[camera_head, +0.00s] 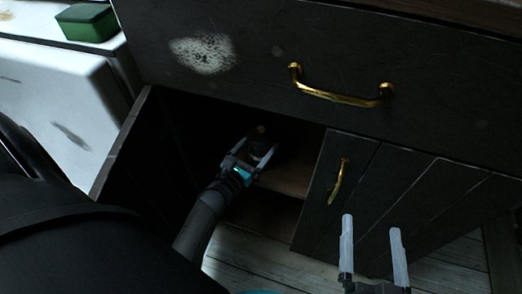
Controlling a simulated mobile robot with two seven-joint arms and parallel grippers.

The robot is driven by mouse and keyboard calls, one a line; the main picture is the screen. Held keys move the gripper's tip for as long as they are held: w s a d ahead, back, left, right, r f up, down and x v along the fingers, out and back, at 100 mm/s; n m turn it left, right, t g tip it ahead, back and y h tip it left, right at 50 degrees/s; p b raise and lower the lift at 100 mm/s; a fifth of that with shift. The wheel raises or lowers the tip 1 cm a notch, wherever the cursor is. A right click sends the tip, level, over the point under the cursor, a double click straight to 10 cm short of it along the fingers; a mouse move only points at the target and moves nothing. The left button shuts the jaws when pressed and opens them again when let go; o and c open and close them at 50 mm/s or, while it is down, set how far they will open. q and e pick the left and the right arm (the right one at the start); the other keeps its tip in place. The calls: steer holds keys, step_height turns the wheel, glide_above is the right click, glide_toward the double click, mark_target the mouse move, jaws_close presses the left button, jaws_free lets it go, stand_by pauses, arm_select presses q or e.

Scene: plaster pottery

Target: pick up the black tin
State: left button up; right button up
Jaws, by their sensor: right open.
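A dark object (258,135), which looks like the black tin, stands in the shadow inside the open cabinet. Its outline is hard to make out. My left gripper (253,155) reaches into the cabinet, with its pale fingers apart on either side of the object's near part. Whether they press on it cannot be told. My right gripper (371,235) is open and empty in front of the cabinet's right-hand door.
The cabinet shelf (288,178) is brown wood. A dark door (132,160) stands open on the left, and a plank door (385,195) is on the right. A drawer with a brass handle (340,97) is above. A green box (88,22) sits on a white unit at upper left.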

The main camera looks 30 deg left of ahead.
mark_target(259, 132)
arm_select(q)
steer(key=c, duration=0.8)
steer(key=shift+o, duration=0.2)
steer(key=shift+r, duration=0.15)
arm_select(e)
steer(key=shift+f, duration=0.1)
arm_select(q)
steer(key=shift+r, duration=0.25)
steer(key=shift+r+p, duration=0.9)
steer(key=shift+r, duration=0.05)
steer(key=shift+r+p, duration=0.45)
steer(key=shift+r, duration=0.15)
steer(key=shift+r+p, duration=0.4)
steer(key=shift+r, duration=0.25)
step_height(259, 132, up, 4)
steer(key=shift+f+p, duration=0.1)
steer(key=shift+p, duration=1.1)
steer(key=shift+r+p, duration=0.3)
steer(key=shift+r, duration=0.2)
arm_select(e)
steer(key=s+d+f+g+h, duration=0.1)
steer(key=s+d+g+h, duration=0.1)
steer(key=d+g, duration=0.3)
steer(key=s+d+f+g+h, duration=0.1)
steer(key=s+d+g+h, duration=0.1)
steer(key=d+g, duration=0.4)
steer(key=shift+s+h, duration=0.35)
steer(key=shift+h, duration=0.45)
